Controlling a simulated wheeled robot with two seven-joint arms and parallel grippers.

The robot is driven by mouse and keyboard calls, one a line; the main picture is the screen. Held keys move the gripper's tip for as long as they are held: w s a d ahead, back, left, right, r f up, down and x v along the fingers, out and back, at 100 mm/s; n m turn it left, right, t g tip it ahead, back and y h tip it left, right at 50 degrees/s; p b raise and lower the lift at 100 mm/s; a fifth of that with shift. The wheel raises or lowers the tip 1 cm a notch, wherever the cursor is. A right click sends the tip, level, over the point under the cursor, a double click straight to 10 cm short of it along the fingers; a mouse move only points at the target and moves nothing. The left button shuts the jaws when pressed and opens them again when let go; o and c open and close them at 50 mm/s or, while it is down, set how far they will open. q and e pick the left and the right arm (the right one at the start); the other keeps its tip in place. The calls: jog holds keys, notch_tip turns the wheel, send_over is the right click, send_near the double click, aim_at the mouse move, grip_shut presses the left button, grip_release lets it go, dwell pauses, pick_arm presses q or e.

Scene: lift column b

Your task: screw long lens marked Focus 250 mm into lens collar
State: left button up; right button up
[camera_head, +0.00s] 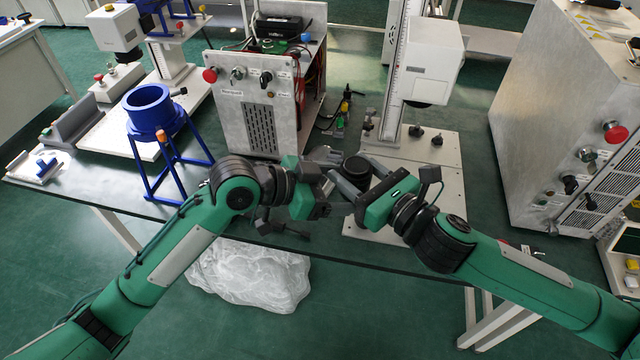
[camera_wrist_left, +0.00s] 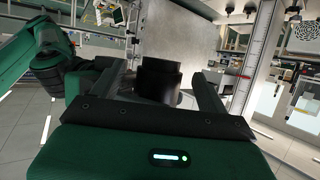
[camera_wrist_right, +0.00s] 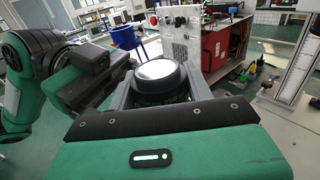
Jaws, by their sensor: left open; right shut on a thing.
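My right gripper (camera_head: 358,176) is shut on a black cylindrical lens part (camera_head: 357,165) above the front of the table. In the right wrist view the part (camera_wrist_right: 160,82) has a bright glass face pointing up and sits between both fingers. My left gripper (camera_head: 331,178) is open and close to the part's left side. In the left wrist view the black part (camera_wrist_left: 158,80) shows a wider upper band over a lower body, between the open fingers; contact is unclear. I cannot tell lens from collar here.
A blue ring stand (camera_head: 152,112) stands left on the dark table. A metal control box (camera_head: 250,105) is behind my grippers. A white column device (camera_head: 430,60) rises at back right over a pale base plate (camera_head: 440,165). A large cabinet (camera_head: 560,130) is at right.

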pick_arm(q)
jog(key=shift+w+d+f, duration=0.15)
jog(key=shift+d+f, duration=0.05)
jog(key=shift+d, duration=0.25)
jog(key=c, duration=1.3)
pick_arm(e)
jog(key=o, duration=1.3)
pick_arm(q)
jog(key=shift+r, duration=0.1)
pick_arm(e)
jog(key=shift+s, duration=0.1)
